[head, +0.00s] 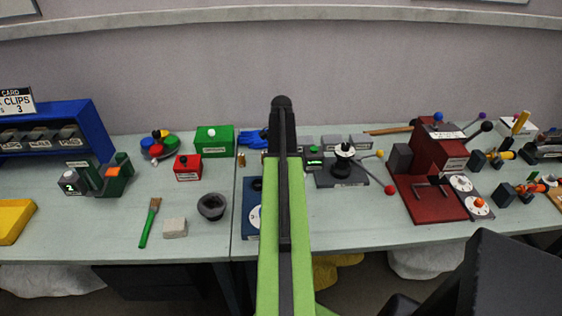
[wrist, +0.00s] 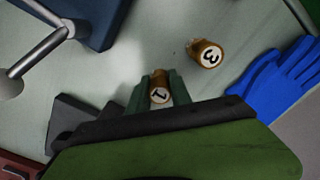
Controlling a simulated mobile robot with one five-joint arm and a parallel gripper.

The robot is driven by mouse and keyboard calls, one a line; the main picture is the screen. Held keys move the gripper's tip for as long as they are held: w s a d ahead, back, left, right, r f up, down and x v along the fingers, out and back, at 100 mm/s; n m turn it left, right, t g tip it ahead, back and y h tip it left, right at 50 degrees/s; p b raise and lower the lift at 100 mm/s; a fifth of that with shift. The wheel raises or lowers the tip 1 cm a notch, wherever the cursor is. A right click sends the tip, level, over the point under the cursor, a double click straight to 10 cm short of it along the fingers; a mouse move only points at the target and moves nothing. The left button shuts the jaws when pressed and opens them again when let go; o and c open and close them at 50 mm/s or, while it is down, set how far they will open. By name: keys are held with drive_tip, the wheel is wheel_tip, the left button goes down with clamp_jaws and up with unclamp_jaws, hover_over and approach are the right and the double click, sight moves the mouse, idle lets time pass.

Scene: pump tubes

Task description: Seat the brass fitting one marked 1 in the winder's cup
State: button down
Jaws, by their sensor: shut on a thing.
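The brass fitting marked 1 (wrist: 160,94) is between the fingers of my gripper (wrist: 160,88) in the wrist view, with its numbered end facing the camera. The gripper is shut on it. I cannot tell whether it touches the table. In the head view my arm hides the gripper and this fitting. A black device (head: 343,172) on a dark base, with a red-knobbed handle, stands right of my arm; it may be the winder, but I cannot make out its cup.
A brass fitting marked 3 (wrist: 207,54) lies close by, above and right of my gripper. Blue gloves (wrist: 279,80) lie to the right. A dark blue block (wrist: 92,18) and a metal rod (wrist: 42,45) are at upper left. A red press (head: 438,150) stands further right.

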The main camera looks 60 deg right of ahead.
idle(0.4)
wheel_tip(320, 180, up, 4)
drive_tip(key=p, duration=0.4)
drive_tip(key=shift+r, duration=0.25)
drive_tip(key=s+r+p, duration=0.6)
drive_tip(key=s+p, duration=0.1)
drive_tip(key=s, duration=0.4)
drive_tip(key=shift+s+r, duration=0.25)
drive_tip(key=shift+s, duration=0.15)
